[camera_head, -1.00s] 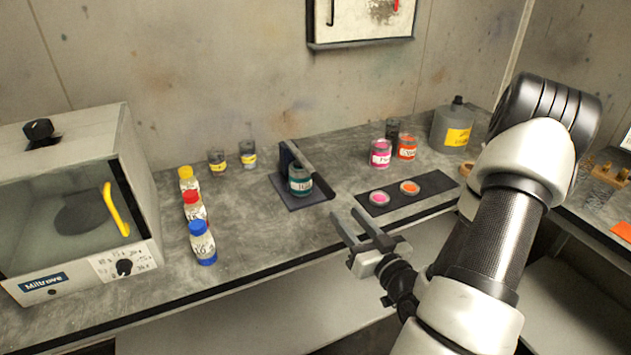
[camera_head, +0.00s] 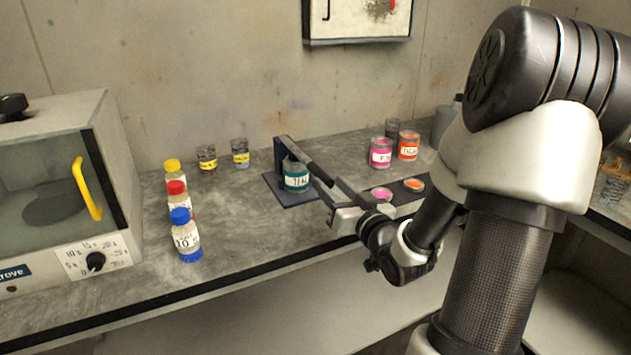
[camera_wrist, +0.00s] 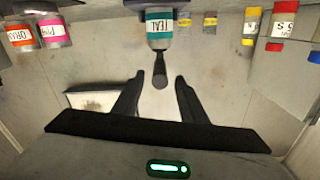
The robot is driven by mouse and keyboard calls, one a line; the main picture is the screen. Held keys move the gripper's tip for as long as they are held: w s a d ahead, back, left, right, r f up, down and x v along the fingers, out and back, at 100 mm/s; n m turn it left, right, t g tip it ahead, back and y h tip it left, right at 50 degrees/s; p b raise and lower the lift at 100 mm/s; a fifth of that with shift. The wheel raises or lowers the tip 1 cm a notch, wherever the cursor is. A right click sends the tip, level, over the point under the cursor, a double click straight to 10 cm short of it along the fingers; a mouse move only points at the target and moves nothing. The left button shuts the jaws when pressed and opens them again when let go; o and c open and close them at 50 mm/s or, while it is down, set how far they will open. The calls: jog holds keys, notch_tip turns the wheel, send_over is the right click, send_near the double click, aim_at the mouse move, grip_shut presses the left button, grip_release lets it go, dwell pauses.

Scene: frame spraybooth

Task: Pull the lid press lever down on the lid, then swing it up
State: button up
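The lid press stands on the grey bench, with a dark base plate (camera_head: 272,183) and upright post. Its dark lever (camera_head: 308,163) slopes from the post top over the teal-labelled jar (camera_head: 297,183) toward my gripper. The wrist view, which is upside down, shows the jar label (camera_wrist: 159,27) and the lever's rounded end (camera_wrist: 160,78). My gripper (camera_head: 328,187) is open at the lever's end. In the wrist view the end appears between the two fingertips (camera_wrist: 158,78), with gaps on both sides. I cannot tell how far it reaches between the fingers.
Yellow, red and blue-capped bottles (camera_head: 186,236) stand left, beside an oven-like box (camera_head: 60,200). Pink (camera_head: 381,153) and orange (camera_head: 408,146) jars stand right, behind a dark mat with two lids (camera_head: 413,185). Two small cups (camera_head: 240,153) are behind. Bench between bottles and press is clear.

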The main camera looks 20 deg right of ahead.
aim_at(315, 169)
jog(key=w, duration=0.9)
jog(key=shift+a+b, duration=0.15)
jog(key=shift+b, duration=0.2)
grip_shut()
